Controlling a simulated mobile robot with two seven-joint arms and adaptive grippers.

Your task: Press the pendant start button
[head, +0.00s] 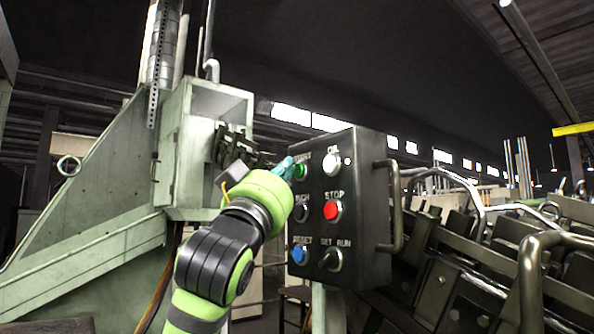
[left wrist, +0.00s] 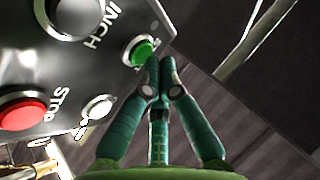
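The pendant (head: 353,185) is a dark box with labelled buttons. Its green start button (head: 300,172) is at the upper left of its face, the label partly hidden by my gripper. My left gripper (head: 285,167) has teal fingers beside the green button's left side. In the left wrist view the green button (left wrist: 143,50) lies just beyond the fingertips. The fingers (left wrist: 160,72) come together at their tips with nothing between them. The tips overlap the button's lower right edge in that view; I cannot tell whether they touch it. My right gripper is not in view.
Near the start button are a white button (head: 331,164), a black inch button (head: 300,213) and a red stop button (head: 332,210). Lower are a blue reset button (head: 299,254) and a selector (head: 331,259). A metal handle (head: 396,205) sticks out right. Green machinery (head: 95,215) stands left.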

